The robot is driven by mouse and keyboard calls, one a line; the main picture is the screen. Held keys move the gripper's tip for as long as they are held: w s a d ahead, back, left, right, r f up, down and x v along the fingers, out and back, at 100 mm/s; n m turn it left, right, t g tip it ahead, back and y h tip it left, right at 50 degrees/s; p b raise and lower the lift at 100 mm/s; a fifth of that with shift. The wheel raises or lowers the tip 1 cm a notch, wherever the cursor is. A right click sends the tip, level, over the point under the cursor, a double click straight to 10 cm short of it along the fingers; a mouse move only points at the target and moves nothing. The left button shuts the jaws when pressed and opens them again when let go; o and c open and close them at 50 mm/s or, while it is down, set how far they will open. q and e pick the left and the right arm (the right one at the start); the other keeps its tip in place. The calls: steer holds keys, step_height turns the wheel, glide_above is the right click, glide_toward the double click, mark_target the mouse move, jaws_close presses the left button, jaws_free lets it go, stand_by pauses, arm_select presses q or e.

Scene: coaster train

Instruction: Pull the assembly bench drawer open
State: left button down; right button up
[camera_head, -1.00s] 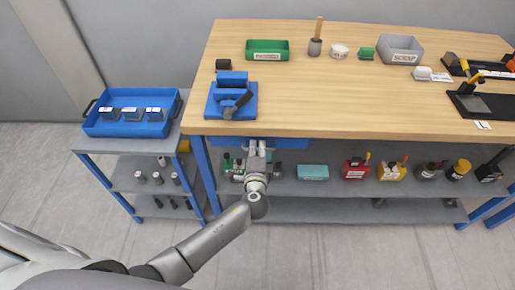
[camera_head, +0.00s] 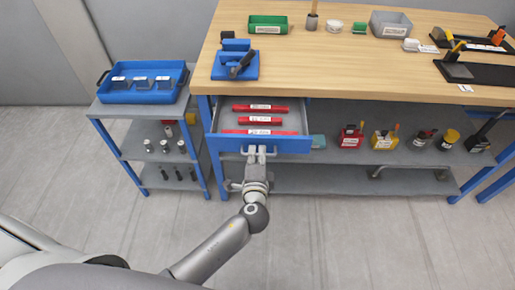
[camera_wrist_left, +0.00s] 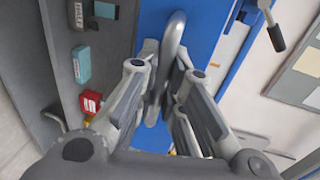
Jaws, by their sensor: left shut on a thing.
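The assembly bench drawer (camera_head: 307,118) stands out from under the wooden bench top, with its inside in view. Several red labelled items (camera_head: 259,121) lie in it. My left gripper (camera_head: 257,153) is at the drawer's blue front. In the left wrist view the fingers (camera_wrist_left: 168,90) are shut around the grey bar handle (camera_wrist_left: 173,45) against the blue drawer front (camera_wrist_left: 203,30). My right gripper is in neither view.
The bench top (camera_head: 330,65) carries a blue fixture (camera_head: 235,65), a green bin (camera_head: 268,24) and a grey bin (camera_head: 390,24). A cart with a blue tray (camera_head: 143,95) stands at left. The lower shelf (camera_head: 340,181) lies beneath the drawer. The floor in front is clear.

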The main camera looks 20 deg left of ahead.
arm_select(q)
steer(key=v, duration=0.2)
steer(key=f+v, duration=0.1)
steer(key=v, duration=0.2)
steer(key=shift+s, duration=0.1)
steer(key=c, duration=1.9)
jaws_free()
steer(key=shift+c, duration=0.2)
steer(key=shift+o, duration=0.6)
steer(key=v, duration=1.2)
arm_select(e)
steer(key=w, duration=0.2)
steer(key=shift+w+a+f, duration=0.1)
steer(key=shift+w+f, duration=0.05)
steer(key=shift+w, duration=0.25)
arm_select(q)
steer(key=shift+d+f, duration=0.1)
